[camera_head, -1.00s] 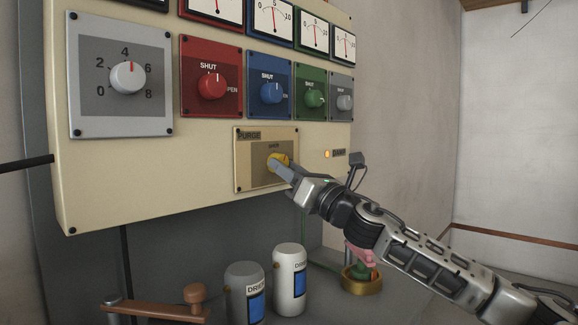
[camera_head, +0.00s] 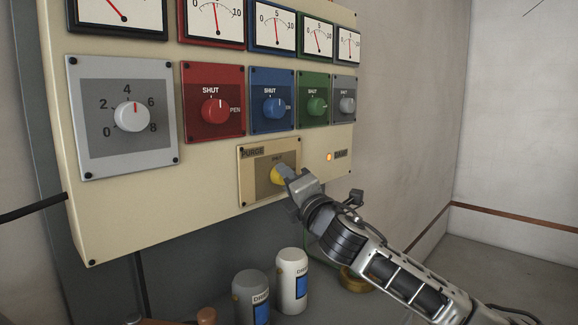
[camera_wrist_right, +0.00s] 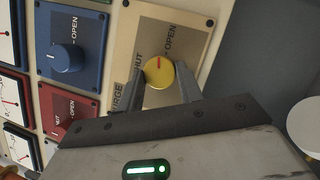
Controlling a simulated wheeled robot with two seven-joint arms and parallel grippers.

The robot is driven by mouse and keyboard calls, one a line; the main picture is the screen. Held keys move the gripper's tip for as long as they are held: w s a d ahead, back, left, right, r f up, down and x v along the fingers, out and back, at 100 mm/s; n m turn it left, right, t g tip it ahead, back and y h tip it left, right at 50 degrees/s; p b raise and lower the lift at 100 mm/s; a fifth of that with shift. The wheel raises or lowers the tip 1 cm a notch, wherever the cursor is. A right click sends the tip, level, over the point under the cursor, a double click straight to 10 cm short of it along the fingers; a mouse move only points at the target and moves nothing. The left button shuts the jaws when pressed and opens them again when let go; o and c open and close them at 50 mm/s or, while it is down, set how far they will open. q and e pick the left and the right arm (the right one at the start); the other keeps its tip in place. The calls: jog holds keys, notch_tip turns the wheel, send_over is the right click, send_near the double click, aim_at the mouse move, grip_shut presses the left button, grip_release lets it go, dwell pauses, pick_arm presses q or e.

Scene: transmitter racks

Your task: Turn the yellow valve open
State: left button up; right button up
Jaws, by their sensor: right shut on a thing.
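The yellow valve (camera_head: 276,176) is a round knob on the beige PURGE plate (camera_head: 245,190), low on the panel. In the head view my right gripper (camera_head: 283,173) covers much of it. The right wrist view shows the yellow valve (camera_wrist_right: 159,74) between the two fingers of my right gripper (camera_wrist_right: 160,80), which is shut on it. The valve's red mark points up in that view, towards the OPEN lettering; SHUT lies to its left. My left gripper is not in view.
Above are a red knob (camera_head: 215,110), a blue knob (camera_head: 274,107), a green knob (camera_head: 316,105) and a grey knob (camera_head: 347,104), under a row of gauges. A large white dial (camera_head: 131,115) is at left. Two canisters, one white (camera_head: 292,282), stand below the panel. An amber lamp (camera_head: 330,156) glows right of the plate.

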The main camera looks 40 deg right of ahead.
pick_arm(q)
jog(key=p, duration=0.1)
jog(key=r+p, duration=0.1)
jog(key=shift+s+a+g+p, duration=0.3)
jog(key=shift+p, duration=0.1)
pick_arm(e)
jog(key=m, duration=0.2)
jog(key=shift+r+m+g, duration=0.25)
jog(key=shift+m+g, duration=0.15)
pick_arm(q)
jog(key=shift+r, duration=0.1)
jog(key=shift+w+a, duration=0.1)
pick_arm(e)
jog(key=shift+f+m, duration=0.1)
jog(key=shift+m, duration=0.2)
jog(key=o, duration=1)
